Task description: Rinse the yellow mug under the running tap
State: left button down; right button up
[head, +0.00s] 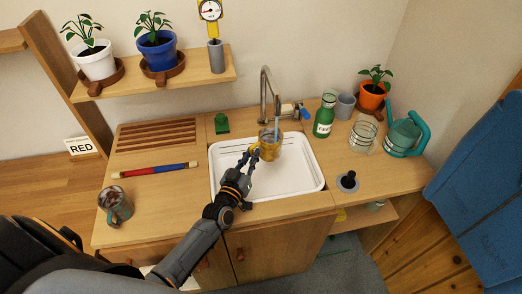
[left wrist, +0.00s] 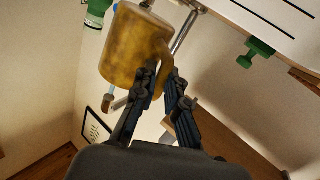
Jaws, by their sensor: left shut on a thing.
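The yellow mug (head: 270,150) is held above the white sink basin (head: 230,187), under the tap (head: 265,90). A pale blue stream of water (head: 277,127) comes down from the spout to the mug. My left gripper (head: 251,156) is shut on the mug's handle, from the left and front side. In the left wrist view the mug (left wrist: 128,48) is large and tilted in the picture, with the gripper's fingers (left wrist: 160,80) at its handle. The inside of the mug is mostly hidden. My right gripper is not in view.
Right of the sink stand a green bottle (head: 323,120), a grey cup (head: 345,106), a glass jar (head: 363,136) and a teal watering can (head: 404,138).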

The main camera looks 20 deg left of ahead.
pick_arm(q)
jog(key=shift+w+r, duration=0.1)
jog(key=shift+w+d, duration=0.25)
jog(key=shift+d, duration=0.25)
jog(key=shift+a, duration=0.1)
jog(key=shift+s+a, duration=0.35)
jog(key=shift+a, duration=0.1)
jog(key=s+d+p, duration=0.3)
jog(key=s+d, duration=0.1)
jog(key=s, duration=0.2)
jog(key=shift+s+d, duration=0.2)
jog(key=shift+s, duration=0.2)
dwell(0.4)
dwell(0.7)
